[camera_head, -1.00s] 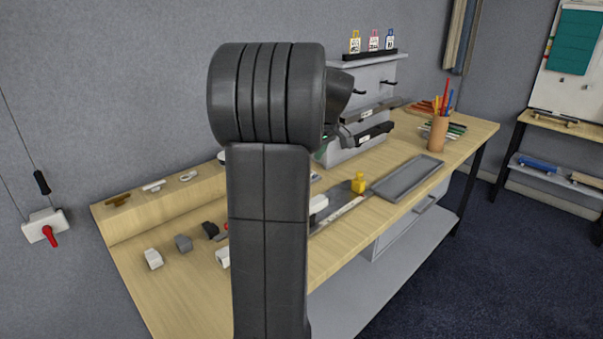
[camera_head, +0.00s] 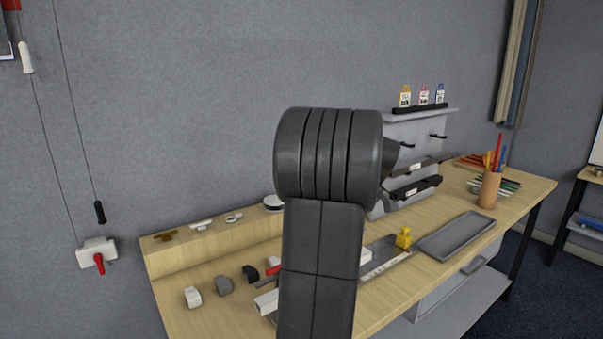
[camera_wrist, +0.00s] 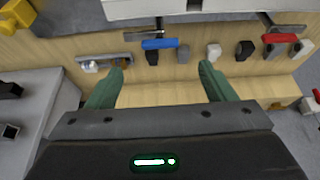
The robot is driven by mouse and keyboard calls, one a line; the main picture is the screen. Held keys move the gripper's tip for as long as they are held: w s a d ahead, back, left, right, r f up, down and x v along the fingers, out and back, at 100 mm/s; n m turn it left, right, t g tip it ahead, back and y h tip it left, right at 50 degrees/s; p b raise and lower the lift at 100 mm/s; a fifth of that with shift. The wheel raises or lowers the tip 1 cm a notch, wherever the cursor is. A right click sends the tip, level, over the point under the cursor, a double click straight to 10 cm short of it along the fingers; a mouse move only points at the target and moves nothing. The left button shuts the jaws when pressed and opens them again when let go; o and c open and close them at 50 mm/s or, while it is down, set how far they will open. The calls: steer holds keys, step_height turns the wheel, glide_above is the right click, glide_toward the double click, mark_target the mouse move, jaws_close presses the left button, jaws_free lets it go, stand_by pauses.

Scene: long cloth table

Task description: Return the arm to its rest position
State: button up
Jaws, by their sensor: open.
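My arm (camera_head: 320,250) stands upright in the middle of the head view and bends at a thick dark ribbed joint. My gripper is hidden behind the arm there. In the wrist view my gripper (camera_wrist: 160,84) shows two green fingers spread wide apart, with nothing between them. It is above the wooden workbench (camera_wrist: 160,95), which also shows in the head view (camera_head: 225,302). I cannot tell its exact height over the bench.
Small blocks, including a white one (camera_head: 193,297) and a grey one (camera_head: 224,286), lie at the bench's left. A yellow object (camera_head: 404,238), a grey tray (camera_head: 457,234) and a pencil cup (camera_head: 489,190) stand to the right. A grey rack (camera_head: 420,130) stands behind. A red-levered switch box (camera_head: 97,253) is on the wall.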

steer(key=x, duration=0.8)
steer(key=shift+w+f, duration=0.15)
steer(key=shift+f, duration=0.15)
steer(key=shift+r, duration=0.1)
